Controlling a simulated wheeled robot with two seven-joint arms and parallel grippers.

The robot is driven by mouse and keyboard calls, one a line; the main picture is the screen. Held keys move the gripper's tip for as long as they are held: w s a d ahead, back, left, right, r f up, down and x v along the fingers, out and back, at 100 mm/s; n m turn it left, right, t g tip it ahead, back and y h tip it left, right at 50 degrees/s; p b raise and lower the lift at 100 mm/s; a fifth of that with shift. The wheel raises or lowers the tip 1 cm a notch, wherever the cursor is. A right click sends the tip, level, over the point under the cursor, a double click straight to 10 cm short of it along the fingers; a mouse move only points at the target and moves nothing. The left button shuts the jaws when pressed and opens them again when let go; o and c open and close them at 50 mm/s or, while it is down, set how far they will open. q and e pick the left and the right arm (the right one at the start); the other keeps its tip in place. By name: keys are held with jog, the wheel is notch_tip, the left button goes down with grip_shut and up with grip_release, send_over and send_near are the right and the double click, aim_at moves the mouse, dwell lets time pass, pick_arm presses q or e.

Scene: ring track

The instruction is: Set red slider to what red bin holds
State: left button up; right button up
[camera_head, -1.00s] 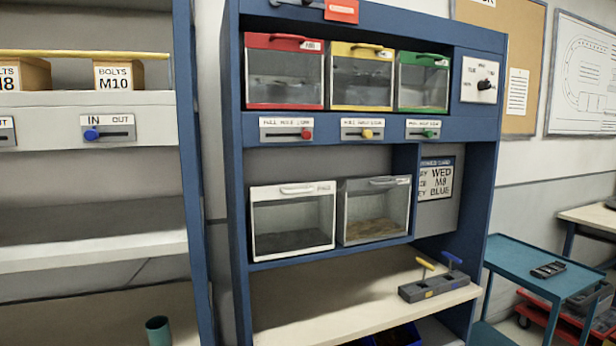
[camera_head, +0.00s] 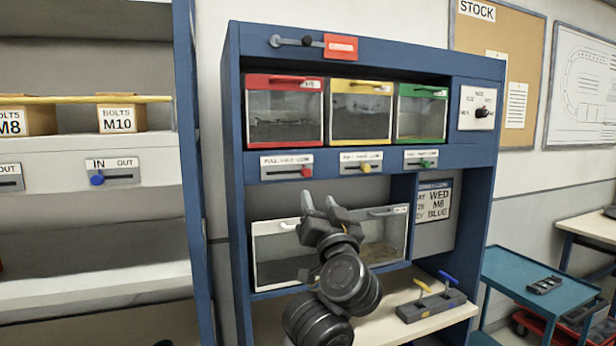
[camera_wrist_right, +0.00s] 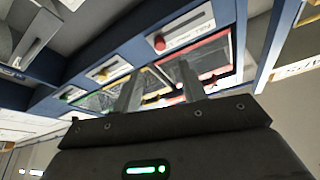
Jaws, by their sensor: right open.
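The red bin (camera_head: 285,112) is at the left of the top row in the blue cabinet, with a clear front and red frame. Its contents are too dim to tell the level. Below it, the red slider (camera_head: 306,172) has its knob at the right end of its slot, under a label that seems to read FULL HALF LOW. My right gripper (camera_head: 320,203) is open and empty, below the slider in the picture. In the right wrist view, the red knob (camera_wrist_right: 160,43) and red bin (camera_wrist_right: 222,58) show beyond the open fingers (camera_wrist_right: 158,88). My left gripper is out of view.
Yellow (camera_head: 361,112) and green (camera_head: 421,114) bins stand beside the red one, with yellow (camera_head: 366,168) and green (camera_head: 425,163) sliders below. A white bin (camera_head: 270,255) is partly hidden by my right arm. A shelf with bolt boxes (camera_head: 122,118) stands left.

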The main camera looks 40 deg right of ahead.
aim_at(307, 175)
jog(key=x, duration=1.1)
jog(key=shift+w+a+f, duration=0.1)
jog(key=shift+f, duration=0.1)
jog(key=shift+c, duration=0.4)
grip_shut()
